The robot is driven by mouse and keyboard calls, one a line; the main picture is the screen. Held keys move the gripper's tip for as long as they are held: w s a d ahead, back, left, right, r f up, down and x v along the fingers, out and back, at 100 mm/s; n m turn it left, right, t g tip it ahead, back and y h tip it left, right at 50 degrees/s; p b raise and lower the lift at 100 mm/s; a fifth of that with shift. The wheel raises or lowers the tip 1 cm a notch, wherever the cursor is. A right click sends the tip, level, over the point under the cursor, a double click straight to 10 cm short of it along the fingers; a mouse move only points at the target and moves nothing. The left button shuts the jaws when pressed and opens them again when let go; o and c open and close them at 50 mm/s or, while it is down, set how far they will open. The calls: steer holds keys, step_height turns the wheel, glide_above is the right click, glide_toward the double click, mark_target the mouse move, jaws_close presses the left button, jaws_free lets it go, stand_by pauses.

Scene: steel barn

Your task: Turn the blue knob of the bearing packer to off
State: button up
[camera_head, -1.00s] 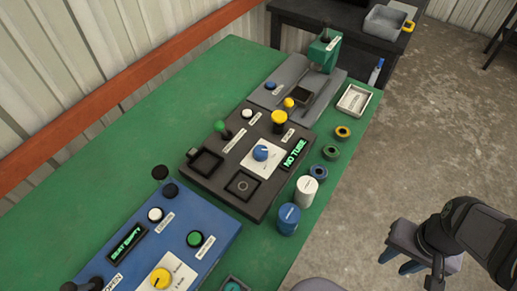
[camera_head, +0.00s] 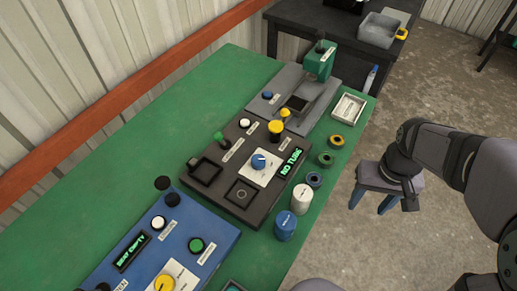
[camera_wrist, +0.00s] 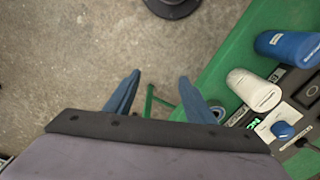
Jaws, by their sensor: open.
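The black machine (camera_head: 222,197) on the green table has a blue knob (camera_head: 259,162) with a white pointer mark on a white plate. Beside the knob is a lit green "NO TUBE" display (camera_head: 290,161). I cannot read the machine's name label. The knob also shows at the right of the wrist view (camera_wrist: 282,130). My gripper (camera_head: 372,204) is open and empty, right of the table's edge and apart from the knob. Its two blue fingers show spread over the floor in the wrist view (camera_wrist: 158,88).
A white cylinder (camera_head: 302,198), a blue cylinder (camera_head: 285,226) and several rings stand along the table's right edge. A blue machine (camera_head: 143,245) and a grey press (camera_head: 318,70) flank the black one.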

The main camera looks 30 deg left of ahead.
steer(key=w+a+r+n+p, duration=0.1)
steer(key=a+r+n+p, duration=0.15)
steer(key=a, duration=0.55)
steer(key=w+a+r+n+p, duration=0.1)
steer(key=a+r+n, duration=0.15)
steer(key=a, duration=0.55)
step_height(320, 180, up, 2)
steer(key=n+p, duration=0.2)
steer(key=n, duration=0.1)
glide_above(258, 159)
steer(key=shift+f+p, duration=1.35)
steer(key=shift+f, duration=2.3)
steer(key=c, duration=1.1)
